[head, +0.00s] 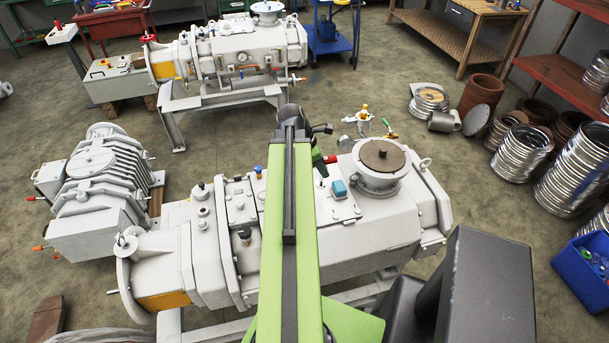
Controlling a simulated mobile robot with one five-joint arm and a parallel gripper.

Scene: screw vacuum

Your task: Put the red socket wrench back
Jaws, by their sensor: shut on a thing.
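My gripper (320,165) shows only in part, past the right edge of my green arm, over the near grey vacuum pump (235,225). It is shut on a small red piece (330,159), which I take to be the red socket wrench. Most of the wrench and the fingertips are hidden behind my arm. The red end sticks out to the right, left of the pump's round flange with a brown lid (380,155). I cannot tell whether it touches the pump.
A second pump (230,60) stands behind. A wooden workbench (460,35) is at the back right, with metal rings (520,150) and a blue crate (585,260) at right. The floor between the pumps and rings is partly clear.

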